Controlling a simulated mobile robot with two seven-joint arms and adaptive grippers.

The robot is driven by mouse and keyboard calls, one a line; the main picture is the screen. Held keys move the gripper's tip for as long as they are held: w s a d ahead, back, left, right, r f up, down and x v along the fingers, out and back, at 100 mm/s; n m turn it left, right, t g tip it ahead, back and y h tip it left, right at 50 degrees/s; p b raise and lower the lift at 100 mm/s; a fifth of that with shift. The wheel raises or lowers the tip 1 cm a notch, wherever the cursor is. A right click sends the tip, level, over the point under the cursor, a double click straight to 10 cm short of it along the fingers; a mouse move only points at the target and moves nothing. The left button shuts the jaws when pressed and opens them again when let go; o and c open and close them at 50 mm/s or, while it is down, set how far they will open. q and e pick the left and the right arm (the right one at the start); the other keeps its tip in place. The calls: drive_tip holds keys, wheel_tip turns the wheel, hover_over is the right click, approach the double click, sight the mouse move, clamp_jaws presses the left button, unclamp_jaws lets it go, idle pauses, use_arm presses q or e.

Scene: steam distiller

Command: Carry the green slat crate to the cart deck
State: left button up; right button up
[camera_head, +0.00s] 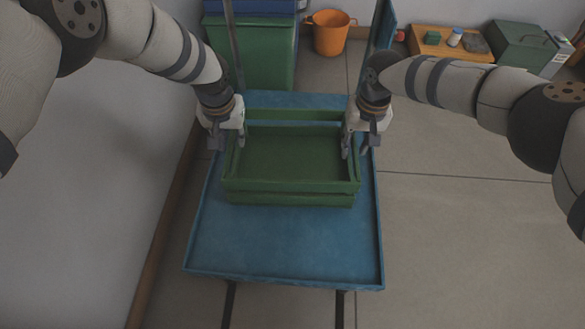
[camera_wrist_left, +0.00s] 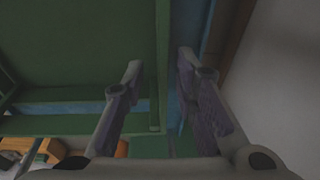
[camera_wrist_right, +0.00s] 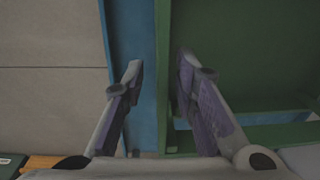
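The green slat crate (camera_head: 288,188) is empty and appears to stand level on the blue cart deck (camera_head: 285,245), toward its far half. My left gripper (camera_head: 229,142) is at the crate's left wall and my right gripper (camera_head: 357,147) is at its right wall. In the left wrist view the left fingers (camera_wrist_left: 160,65) are apart, one on each side of the crate's wall (camera_wrist_left: 163,75). In the right wrist view the right fingers (camera_wrist_right: 160,65) are likewise apart, straddling the wall (camera_wrist_right: 162,80). Gaps show between fingers and wall in both wrist views.
Behind the cart stand a green bin (camera_head: 262,62) and an orange bucket (camera_head: 331,33). A wooden board with small items (camera_head: 440,48) and a dark green box (camera_head: 520,48) are at the back right. A pale wall (camera_head: 110,180) is close on the left; floor on the right is clear.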

drive_tip(key=shift+r, duration=0.45)
use_arm(q)
wheel_tip(320, 180, up, 12)
drive_tip(key=s, duration=0.2)
drive_tip(key=shift+d, duration=0.25)
use_arm(e)
wheel_tip(320, 180, up, 11)
drive_tip(key=shift+s+d, duration=0.25)
use_arm(q)
drive_tip(key=shift+s+f, duration=0.1)
